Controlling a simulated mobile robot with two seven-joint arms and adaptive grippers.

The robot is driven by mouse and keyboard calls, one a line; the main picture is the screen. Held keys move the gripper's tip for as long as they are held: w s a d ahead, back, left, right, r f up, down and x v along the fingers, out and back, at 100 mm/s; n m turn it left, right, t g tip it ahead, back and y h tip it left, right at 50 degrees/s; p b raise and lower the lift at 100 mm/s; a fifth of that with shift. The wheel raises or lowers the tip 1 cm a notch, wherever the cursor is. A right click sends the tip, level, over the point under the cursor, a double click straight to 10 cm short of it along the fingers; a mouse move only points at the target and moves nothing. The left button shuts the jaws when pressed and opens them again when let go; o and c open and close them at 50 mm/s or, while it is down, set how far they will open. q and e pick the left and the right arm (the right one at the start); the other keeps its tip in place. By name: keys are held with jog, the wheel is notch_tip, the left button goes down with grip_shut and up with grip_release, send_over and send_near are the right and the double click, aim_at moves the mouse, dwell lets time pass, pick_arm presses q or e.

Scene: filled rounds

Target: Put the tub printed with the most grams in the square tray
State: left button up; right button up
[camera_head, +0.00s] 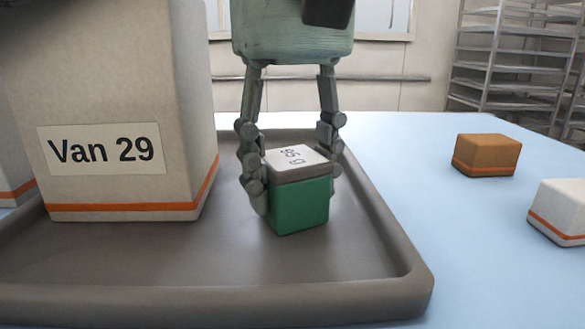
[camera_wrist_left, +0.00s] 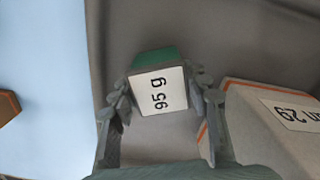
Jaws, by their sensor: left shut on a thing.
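A green tub (camera_head: 300,206) with a white lid printed "95 g" is between the fingers of my left gripper (camera_head: 291,168), which is shut on its sides. The tub is upright, inside the rim of the grey tray (camera_head: 350,289), at or just above its floor; I cannot tell whether it touches. In the left wrist view the tub's lid (camera_wrist_left: 158,92) shows between the gripper's fingers (camera_wrist_left: 160,98). My right gripper is not in view.
A large white box labelled "Van 29" (camera_head: 110,190) stands in the tray, left of the tub. A brown box (camera_head: 486,156) and a white box (camera_head: 560,212) with orange bands sit on the blue table (camera_head: 440,205) at right. Wire racks (camera_head: 515,60) stand behind.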

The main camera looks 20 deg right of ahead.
aim_at(293, 157)
pick_arm(q)
jog(key=o, duration=1.2)
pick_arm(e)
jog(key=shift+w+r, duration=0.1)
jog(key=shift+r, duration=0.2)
pick_arm(q)
jog(key=shift+r, duration=0.1)
notch_tip(293, 157, up, 8)
jog(key=shift+f+p, duration=0.2)
jog(key=shift+p, duration=0.45)
notch_tip(293, 157, up, 5)
jog(key=shift+f+p, duration=0.2)
jog(key=shift+p, duration=0.35)
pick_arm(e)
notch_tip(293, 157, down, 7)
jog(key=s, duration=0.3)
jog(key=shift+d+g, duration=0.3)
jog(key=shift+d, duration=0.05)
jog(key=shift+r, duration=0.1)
